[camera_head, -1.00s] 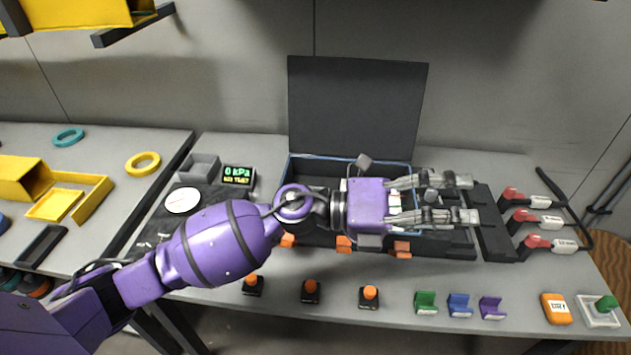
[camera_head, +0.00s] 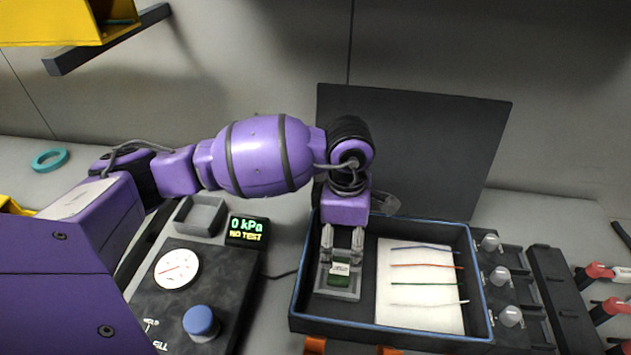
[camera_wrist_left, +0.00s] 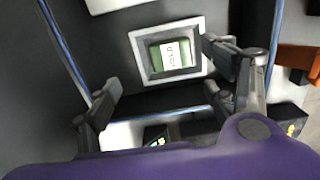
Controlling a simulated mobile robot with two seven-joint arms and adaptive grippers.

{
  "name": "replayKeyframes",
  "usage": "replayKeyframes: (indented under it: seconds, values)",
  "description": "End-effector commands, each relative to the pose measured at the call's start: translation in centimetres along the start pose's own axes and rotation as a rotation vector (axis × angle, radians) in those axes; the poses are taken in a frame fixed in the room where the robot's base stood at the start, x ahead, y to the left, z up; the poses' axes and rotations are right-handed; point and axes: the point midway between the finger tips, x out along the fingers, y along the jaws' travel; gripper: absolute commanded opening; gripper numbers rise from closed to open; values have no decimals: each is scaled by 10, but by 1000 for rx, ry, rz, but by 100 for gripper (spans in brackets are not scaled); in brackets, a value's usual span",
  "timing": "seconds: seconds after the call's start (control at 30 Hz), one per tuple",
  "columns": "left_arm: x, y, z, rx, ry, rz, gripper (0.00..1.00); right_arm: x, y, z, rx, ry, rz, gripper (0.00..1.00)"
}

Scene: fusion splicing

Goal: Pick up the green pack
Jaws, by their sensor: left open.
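The green pack (camera_head: 340,281) has a white label and sits in a small grey square holder (camera_head: 351,294) at the left inside the open blue-rimmed case. In the left wrist view the green pack (camera_wrist_left: 156,58) lies in its pale frame, ahead of the fingers. My left gripper (camera_head: 341,257) points down at the pack with its fingers open, one toward each side. In the wrist view the left gripper (camera_wrist_left: 160,78) has nothing between its fingers. Whether a fingertip touches the holder I cannot tell. My right gripper does not show.
The case (camera_head: 391,335) also holds a white sheet (camera_head: 421,316) with several coloured strands. Its dark lid (camera_head: 420,150) stands up behind. A black gauge unit (camera_head: 215,262) with a dial and a display is left of the case. Clear knobs and red-ended connectors stand to the right.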

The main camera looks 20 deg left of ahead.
Motion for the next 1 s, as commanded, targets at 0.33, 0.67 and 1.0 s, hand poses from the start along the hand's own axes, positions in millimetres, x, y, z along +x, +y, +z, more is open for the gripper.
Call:
replayKeyframes:
  seconds: [0.33, 0.67, 1.0]
  values:
    - [29, -3, -8, 11, 34, -7, 77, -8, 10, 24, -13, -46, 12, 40]
    - [73, -7, -6, 11, 32, -7, 77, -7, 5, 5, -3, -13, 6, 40]
    - [77, -7, -6, 11, 32, -6, 70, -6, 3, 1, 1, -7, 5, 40]
